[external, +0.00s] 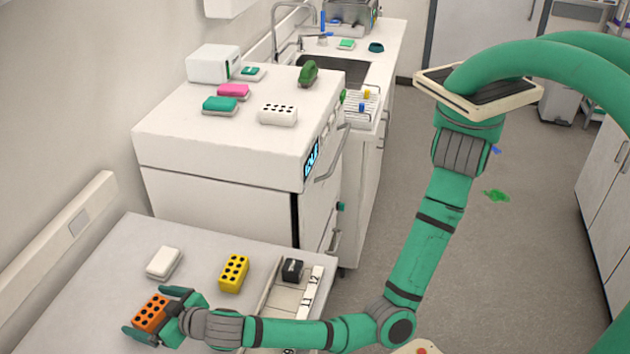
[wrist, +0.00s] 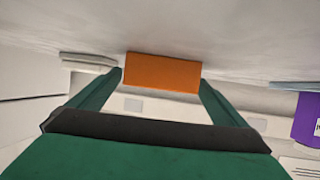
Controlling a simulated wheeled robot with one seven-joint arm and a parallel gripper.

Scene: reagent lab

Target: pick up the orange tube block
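The orange tube block (external: 150,313), with dark holes in its top, is at the lower left of the external view, over the near white table. My gripper (external: 152,313) reaches it from the right with one finger on each of two opposite sides. In the wrist view the block's plain orange face (wrist: 162,73) fills nearly all the space between the fingertips of my gripper (wrist: 162,80). Whether the fingers press on the block or leave a thin gap cannot be told. It looks at or close to the table surface; its underside is hidden.
A white block (external: 163,263) and a yellow tube block (external: 234,273) are on the same table (external: 110,280). A sectioned tray (external: 290,298) with a black block (external: 292,270) lies at its right. Behind stands a white cabinet (external: 220,165) with several items on top.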

